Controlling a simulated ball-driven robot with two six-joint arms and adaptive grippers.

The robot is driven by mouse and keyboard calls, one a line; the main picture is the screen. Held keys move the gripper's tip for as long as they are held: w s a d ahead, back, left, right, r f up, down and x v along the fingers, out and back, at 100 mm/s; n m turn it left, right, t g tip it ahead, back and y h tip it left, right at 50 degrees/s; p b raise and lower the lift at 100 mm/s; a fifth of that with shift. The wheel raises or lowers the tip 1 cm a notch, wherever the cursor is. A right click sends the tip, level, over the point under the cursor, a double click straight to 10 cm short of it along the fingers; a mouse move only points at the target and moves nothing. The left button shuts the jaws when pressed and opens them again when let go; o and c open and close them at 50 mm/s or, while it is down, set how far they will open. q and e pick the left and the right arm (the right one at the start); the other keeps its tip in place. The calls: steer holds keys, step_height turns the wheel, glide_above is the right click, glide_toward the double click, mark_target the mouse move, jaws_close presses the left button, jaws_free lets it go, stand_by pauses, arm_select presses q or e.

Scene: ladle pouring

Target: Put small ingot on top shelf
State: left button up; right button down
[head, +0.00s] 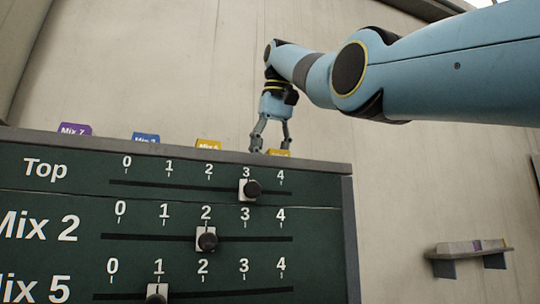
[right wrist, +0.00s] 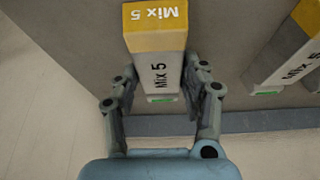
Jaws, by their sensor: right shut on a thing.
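The small ingot is a grey bar with a yellow end marked "Mix 5" (right wrist: 157,65). Its yellow end also shows in the head view (head: 279,153), just above the top edge of the green board. My right gripper (head: 271,144) reaches down to it from above. In the right wrist view its fingers (right wrist: 160,88) are on both sides of the ingot, shut on it. The ingot is over or on the grey top shelf (head: 190,155); I cannot tell whether it touches. My left gripper is in neither view.
A second yellow "Mix 5" ingot (head: 208,145) stands close by on the top; it shows in the right wrist view (right wrist: 285,45). Blue (head: 146,139) and purple (head: 75,129) labelled ingots stand further left. A wall shelf (head: 468,255) with bars is at right. The slider board (head: 330,240) fills the lower left.

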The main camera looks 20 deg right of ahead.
steer(key=c, duration=0.7)
jaws_free()
steer(key=shift+o, duration=0.2)
steer(key=p+v, duration=0.4)
steer(key=v, duration=0.8)
